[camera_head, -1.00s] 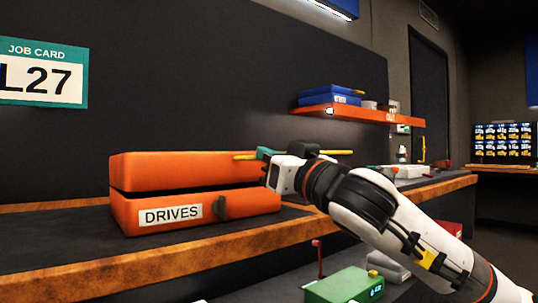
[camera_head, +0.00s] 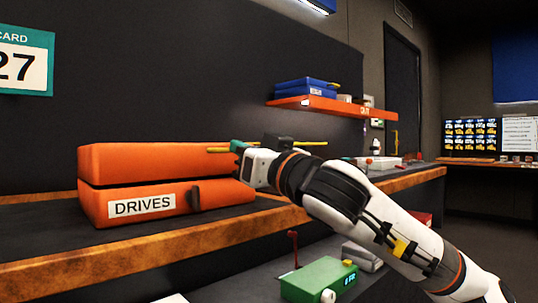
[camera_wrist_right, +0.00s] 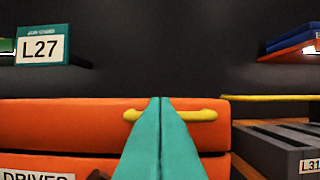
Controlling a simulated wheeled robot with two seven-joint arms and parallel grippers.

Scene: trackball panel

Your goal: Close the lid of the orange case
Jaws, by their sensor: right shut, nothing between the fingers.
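The orange case (camera_head: 220,200), labelled DRIVES, sits on the dark bench top at left. Its orange lid (camera_head: 150,160) lies nearly flat over the base, with a thin dark line between them along the front. The lid (camera_wrist_right: 60,120) and its yellow handle (camera_wrist_right: 205,115) also show in the right wrist view. My right gripper (camera_head: 238,147) is at the lid's right end, by the handle. Its teal fingers (camera_wrist_right: 161,115) are shut together with nothing between them and overlap the handle in the wrist view. I cannot tell whether they touch the lid. My left gripper is out of view.
An orange shelf (camera_head: 330,106) with blue cases hangs on the wall behind. A dark slotted box labelled L31 (camera_wrist_right: 275,150) stands right of the case. A green device (camera_head: 318,280) sits lower, in front of the bench. The wooden bench edge (camera_head: 150,255) runs along the front.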

